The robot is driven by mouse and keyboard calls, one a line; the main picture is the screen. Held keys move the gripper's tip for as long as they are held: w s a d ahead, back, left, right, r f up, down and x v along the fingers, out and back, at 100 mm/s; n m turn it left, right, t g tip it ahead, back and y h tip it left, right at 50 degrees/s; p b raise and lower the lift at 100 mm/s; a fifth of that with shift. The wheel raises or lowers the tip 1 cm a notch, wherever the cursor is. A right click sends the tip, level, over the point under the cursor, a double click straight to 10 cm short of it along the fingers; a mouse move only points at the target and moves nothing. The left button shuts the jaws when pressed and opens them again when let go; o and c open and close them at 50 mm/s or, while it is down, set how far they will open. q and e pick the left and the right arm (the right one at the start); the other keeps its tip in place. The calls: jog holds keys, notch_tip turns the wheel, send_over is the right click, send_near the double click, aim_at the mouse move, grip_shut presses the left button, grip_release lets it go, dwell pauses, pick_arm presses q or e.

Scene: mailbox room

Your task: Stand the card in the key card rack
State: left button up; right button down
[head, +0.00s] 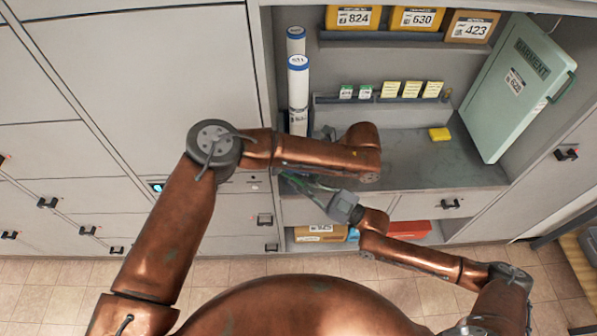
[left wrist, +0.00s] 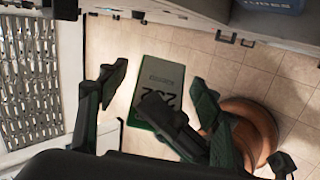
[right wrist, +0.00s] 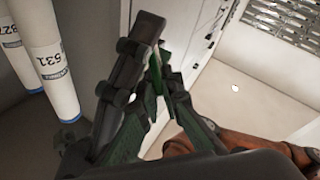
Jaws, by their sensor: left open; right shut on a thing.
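The card (left wrist: 161,73) is grey-green with a large "232" and shows in the left wrist view. My right gripper (right wrist: 157,78) is shut on it; the card shows there as a thin green edge between the fingertips. In the head view this gripper (head: 300,184) is in front of the cabinet, below counter level. My left gripper (left wrist: 160,78) is open, its fingers on either side of the card, apart from it as far as I can see. In the head view it is mostly hidden by my arm. The key card rack (head: 325,101) stands at the counter's back with several white-green and yellow cards.
Tall white tubes (head: 298,95) stand left of the rack. A yellow block (head: 440,134) lies on the counter (head: 465,165). A pale green garment case (head: 515,90) leans at the right. Yellow and brown boxes (head: 352,18) sit on the upper shelf.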

pick_arm(q)
jog(key=shift+a+f, duration=0.1)
jog(key=c, duration=1.2)
jog(key=shift+s, duration=0.1)
pick_arm(e)
jog(key=c, duration=2)
grip_release()
jog(key=shift+w+d, duration=0.1)
jog(key=shift+c, duration=0.2)
pick_arm(q)
jog(key=shift+s, duration=0.1)
pick_arm(e)
jog(key=shift+w+d, duration=0.1)
pick_arm(q)
jog(key=shift+f, duration=0.1)
